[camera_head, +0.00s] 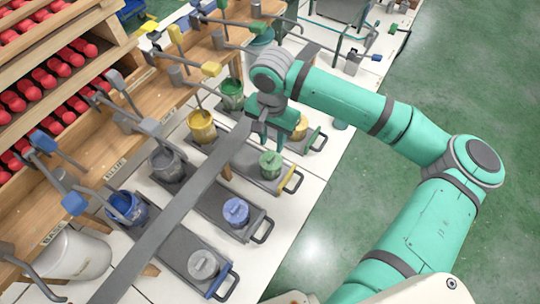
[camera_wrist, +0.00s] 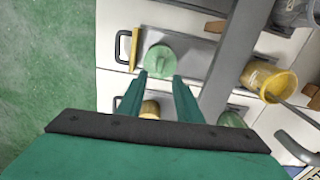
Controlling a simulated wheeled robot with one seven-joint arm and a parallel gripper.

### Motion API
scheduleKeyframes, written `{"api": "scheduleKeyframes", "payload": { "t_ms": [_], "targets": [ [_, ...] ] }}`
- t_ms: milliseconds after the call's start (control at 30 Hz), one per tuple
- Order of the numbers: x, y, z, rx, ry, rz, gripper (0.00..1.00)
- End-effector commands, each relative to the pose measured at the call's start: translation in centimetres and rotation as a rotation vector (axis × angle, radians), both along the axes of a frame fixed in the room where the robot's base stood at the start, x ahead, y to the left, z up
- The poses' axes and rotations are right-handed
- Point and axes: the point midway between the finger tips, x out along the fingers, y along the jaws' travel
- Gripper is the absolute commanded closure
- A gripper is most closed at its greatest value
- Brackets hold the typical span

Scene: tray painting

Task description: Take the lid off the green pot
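A small green pot with a round, knobbed green lid (camera_head: 270,163) stands on a dark grey tray with a yellow handle. In the wrist view the green lid (camera_wrist: 160,61) lies just beyond my fingertips, and the lid hides the pot's body. The lid appears to be on the pot. My gripper (camera_head: 266,141) is above and slightly behind it in the head view, pointing down. In the wrist view my gripper (camera_wrist: 160,82) is open, its two fingers apart with nothing held between them.
A long grey bar (camera_head: 170,220) runs diagonally close by the gripper. A yellow-lidded pot (camera_head: 300,127), a blue-lidded pot (camera_head: 236,211) and a grey-lidded pot (camera_head: 203,264) stand on neighbouring trays. Open paint pots, including a yellow one (camera_head: 202,127), line the back. The right floor is clear.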

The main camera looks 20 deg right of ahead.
Motion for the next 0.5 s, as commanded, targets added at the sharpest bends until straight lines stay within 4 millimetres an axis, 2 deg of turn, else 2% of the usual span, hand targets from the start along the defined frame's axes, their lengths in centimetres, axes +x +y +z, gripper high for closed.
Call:
{"api": "scheduleKeyframes", "payload": {
  "t_ms": [100, 333, 500],
  "targets": [
    [0.0, 0.0, -1.3, 0.0, 0.001, 0.0, 0.68],
    [-0.1, 0.1, -2.8, -0.001, 0.002, 0.0, 0.68],
    [-0.3, 0.3, -5.3, -0.001, 0.002, 0.0, 0.68]
  ]
}}
